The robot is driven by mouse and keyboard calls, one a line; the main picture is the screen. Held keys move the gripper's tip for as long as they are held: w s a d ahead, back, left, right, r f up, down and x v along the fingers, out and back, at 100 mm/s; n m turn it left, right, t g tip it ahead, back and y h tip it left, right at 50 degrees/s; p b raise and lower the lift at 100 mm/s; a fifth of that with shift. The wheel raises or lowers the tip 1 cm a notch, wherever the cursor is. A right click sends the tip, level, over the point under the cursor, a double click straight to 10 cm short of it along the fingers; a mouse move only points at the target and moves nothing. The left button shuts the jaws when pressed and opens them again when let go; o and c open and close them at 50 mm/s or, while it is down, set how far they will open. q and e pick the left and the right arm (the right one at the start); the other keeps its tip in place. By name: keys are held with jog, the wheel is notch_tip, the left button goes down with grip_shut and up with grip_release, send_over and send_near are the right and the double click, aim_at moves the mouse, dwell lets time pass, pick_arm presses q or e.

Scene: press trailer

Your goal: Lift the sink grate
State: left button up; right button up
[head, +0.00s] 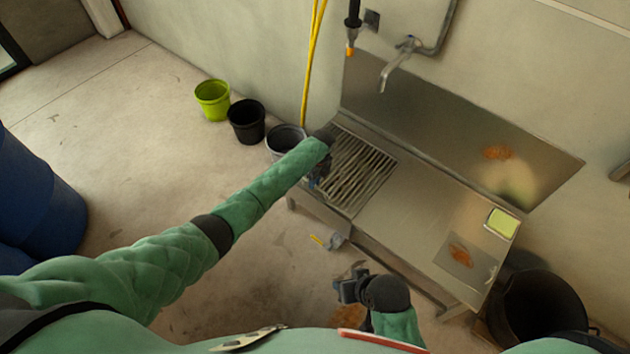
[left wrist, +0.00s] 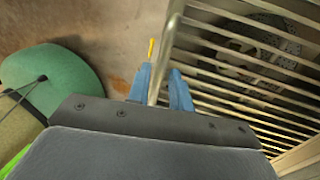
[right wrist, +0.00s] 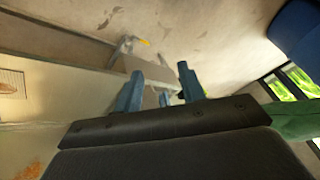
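The sink grate (head: 362,172), a metal frame with parallel slats, lies over the left end of the steel sink unit (head: 425,215). It fills the right side of the left wrist view (left wrist: 245,60). My left gripper (head: 318,170) is at the grate's near left edge. In the left wrist view its two blue fingers (left wrist: 162,90) stand close on either side of the grate's edge rail, shut on it. My forearm hides part of that edge. My right gripper (head: 348,287) is open and empty in front of the sink unit, its fingers (right wrist: 158,88) apart.
A faucet (head: 397,62) and a hanging hose (head: 352,28) are above the sink. A green bucket (head: 212,100), a black bucket (head: 247,121) and a grey bucket (head: 285,138) stand left of it. A sponge (head: 501,223) lies at the right end. A blue barrel (head: 38,200) stands left.

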pick_arm(q)
grip_shut()
jog(key=shift+r, duration=0.15)
jog(key=shift+w+r, duration=0.1)
jog(key=shift+r, duration=0.1)
jog(key=shift+d+r+p, duration=0.1)
jog(key=shift+r+p, duration=0.25)
jog(key=shift+p, duration=0.15)
jog(key=w+d+r+p, duration=0.2)
jog(key=w+d+r, duration=0.1)
jog(key=r, duration=0.5)
jog(key=w+d+r+p, duration=0.3)
jog(key=w+r, duration=0.2)
jog(key=r, duration=0.4)
jog(key=shift+p, duration=0.3)
pick_arm(e)
jog(key=s+d+r+g+h, duration=0.2)
jog(key=s+d+r, duration=0.2)
jog(key=d+r, duration=0.4)
jog(key=shift+d+r+m+h, duration=0.3)
jog(key=shift+d+r, duration=0.05)
jog(key=shift+r, duration=1.2)
